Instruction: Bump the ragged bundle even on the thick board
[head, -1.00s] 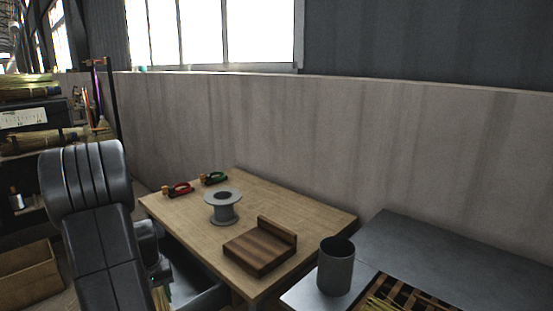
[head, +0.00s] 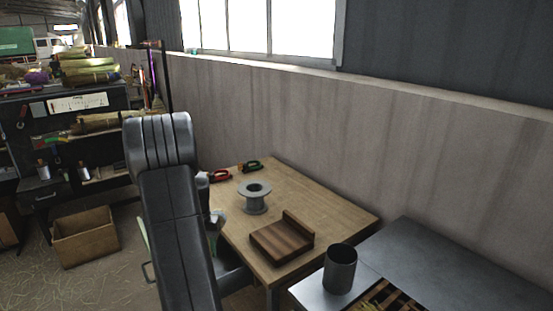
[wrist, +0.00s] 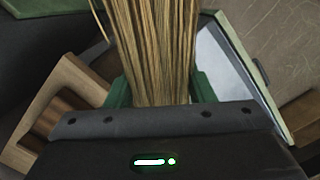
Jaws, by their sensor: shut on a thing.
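In the wrist view my gripper (wrist: 160,92) is shut on a bundle of straw-coloured broom fibres (wrist: 152,45), with a green finger on each side. One strand sticks out at the bundle's upper left. The bundle's ends are out of view. The thick board (head: 281,240), dark striped wood with a raised lip along its back right edge, lies on the light wooden table (head: 335,215). In the head view my gripper and the bundle are mostly hidden behind my arm, left of the table.
A grey spool (head: 255,199) and red-handled (head: 220,176) and green-handled (head: 250,166) pliers share the table. A grey metal bench with a dark cup (head: 340,268) stands right. A cardboard box (head: 85,237) and crowded shelves are left.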

